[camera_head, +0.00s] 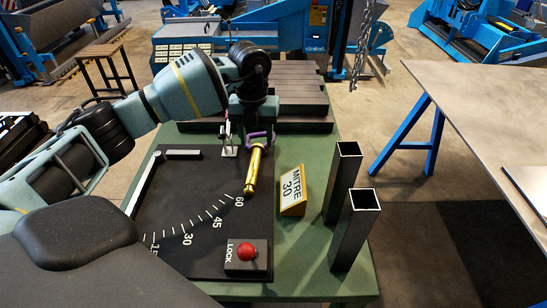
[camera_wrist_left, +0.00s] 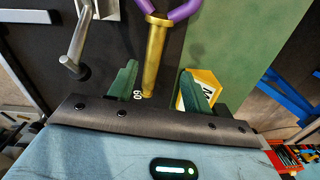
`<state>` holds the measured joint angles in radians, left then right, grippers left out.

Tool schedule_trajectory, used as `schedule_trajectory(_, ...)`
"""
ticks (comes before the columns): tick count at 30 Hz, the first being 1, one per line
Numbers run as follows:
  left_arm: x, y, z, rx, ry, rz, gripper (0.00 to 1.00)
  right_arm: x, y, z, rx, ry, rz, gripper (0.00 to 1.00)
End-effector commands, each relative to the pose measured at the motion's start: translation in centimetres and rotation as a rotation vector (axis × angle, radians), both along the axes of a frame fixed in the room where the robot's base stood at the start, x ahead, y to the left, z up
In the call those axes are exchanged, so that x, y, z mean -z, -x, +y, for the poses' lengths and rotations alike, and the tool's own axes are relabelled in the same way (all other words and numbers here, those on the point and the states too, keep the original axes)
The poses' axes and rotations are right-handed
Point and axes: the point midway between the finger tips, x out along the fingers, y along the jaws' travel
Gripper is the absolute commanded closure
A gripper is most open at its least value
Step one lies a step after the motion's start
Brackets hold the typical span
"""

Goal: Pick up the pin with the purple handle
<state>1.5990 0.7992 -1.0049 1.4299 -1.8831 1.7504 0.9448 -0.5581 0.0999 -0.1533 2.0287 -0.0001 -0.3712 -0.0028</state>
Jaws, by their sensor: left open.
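The pin is gold with a purple loop handle (camera_head: 259,138); its gold shaft (camera_head: 254,172) runs down to near the 60 mark on the dark angle board (camera_head: 190,215). In the left wrist view the gold shaft (camera_wrist_left: 155,55) lies between the lines of the two green fingers, with the purple handle (camera_wrist_left: 172,14) at the top edge. My left gripper (camera_head: 247,128) is open and close to the handle, pointing down; it also shows in the left wrist view (camera_wrist_left: 160,88). I cannot tell whether it touches the pin. My right gripper is not in view.
A small metal post (camera_head: 229,143) stands just left of the pin. A yellow MITRE 30 block (camera_head: 292,191) and two upright square tubes (camera_head: 345,180) stand to the right. A red LOCK knob (camera_head: 247,252) is at the front. Dark slats (camera_head: 300,90) lie behind.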

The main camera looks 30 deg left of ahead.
Motion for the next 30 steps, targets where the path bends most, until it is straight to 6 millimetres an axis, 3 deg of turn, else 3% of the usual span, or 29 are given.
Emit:
schedule_trajectory(9,0.5,0.1,0.8,-0.017,-0.028,0.012,0.50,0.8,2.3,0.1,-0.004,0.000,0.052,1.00)
schedule_trajectory(15,2.4,0.1,0.8,-0.016,-0.026,0.012,0.50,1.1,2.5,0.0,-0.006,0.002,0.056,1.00)
schedule_trajectory(21,2.9,0.2,0.7,-0.015,-0.026,0.011,0.50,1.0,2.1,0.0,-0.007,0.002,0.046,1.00)
schedule_trajectory(30,6.8,0.5,0.6,-0.015,-0.025,0.013,0.50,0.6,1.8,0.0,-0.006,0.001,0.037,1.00)
